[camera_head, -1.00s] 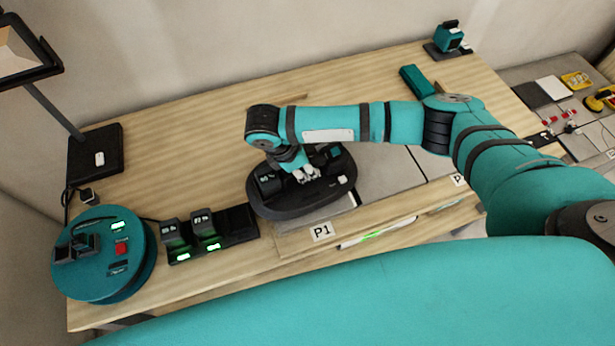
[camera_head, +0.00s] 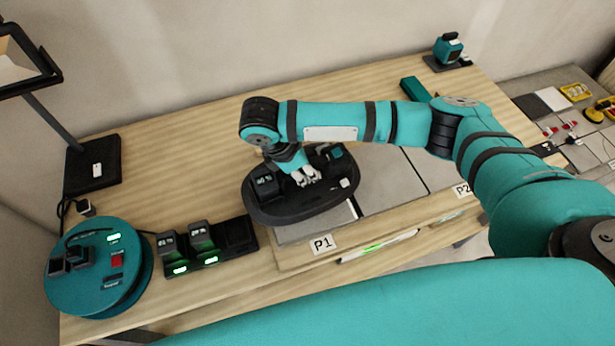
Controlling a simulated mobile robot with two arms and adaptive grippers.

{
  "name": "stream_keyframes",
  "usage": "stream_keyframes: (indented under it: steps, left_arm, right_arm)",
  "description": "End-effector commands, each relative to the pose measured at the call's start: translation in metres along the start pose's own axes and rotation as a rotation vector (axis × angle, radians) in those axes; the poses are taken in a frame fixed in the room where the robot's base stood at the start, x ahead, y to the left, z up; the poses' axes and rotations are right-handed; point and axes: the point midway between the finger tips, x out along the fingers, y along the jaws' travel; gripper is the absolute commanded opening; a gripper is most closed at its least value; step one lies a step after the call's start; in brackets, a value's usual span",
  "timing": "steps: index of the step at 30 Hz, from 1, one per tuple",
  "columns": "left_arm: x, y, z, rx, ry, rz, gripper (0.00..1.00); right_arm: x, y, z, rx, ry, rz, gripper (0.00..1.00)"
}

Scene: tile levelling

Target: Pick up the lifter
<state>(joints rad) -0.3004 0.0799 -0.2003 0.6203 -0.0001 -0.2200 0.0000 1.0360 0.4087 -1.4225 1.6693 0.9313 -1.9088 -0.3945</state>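The lifter (camera_head: 285,208) is a black oval device with small blocks on top. It lies over the left end of the grey tiles, by the P1 label (camera_head: 322,243). My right gripper (camera_head: 308,178) comes down from above onto the middle of the lifter, its pale fingertips close together at the lifter's top. My wrist hides part of the lifter, and whether the fingers close around its handle cannot be made out. No gap between the lifter and the surface below is clear. My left gripper is out of view.
Grey tiles (camera_head: 392,186) lie right of the lifter. A black charger with batteries (camera_head: 208,247) and a round teal unit (camera_head: 92,270) stand left. A lamp base (camera_head: 92,165) stands at the back left. A level with a green light (camera_head: 375,246) lies along the front edge.

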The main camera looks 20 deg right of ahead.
Motion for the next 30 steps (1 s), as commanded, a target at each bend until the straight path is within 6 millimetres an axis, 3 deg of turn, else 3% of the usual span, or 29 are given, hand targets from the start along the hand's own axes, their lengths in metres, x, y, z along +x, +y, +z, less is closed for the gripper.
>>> stream_keyframes:
  steps: [10, 22, 30]
  left_arm:
    - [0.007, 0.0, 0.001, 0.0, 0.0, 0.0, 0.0]
    - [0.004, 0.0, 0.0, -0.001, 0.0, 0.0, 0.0]
    - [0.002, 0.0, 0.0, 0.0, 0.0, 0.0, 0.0]
  right_arm:
    - [-0.015, -0.035, -0.022, -0.004, 0.002, 0.004, 0.0]
    - [-0.044, -0.106, -0.065, -0.005, 0.002, 0.005, 0.0]
    - [-0.052, -0.128, -0.077, 0.0, 0.001, 0.003, 0.0]
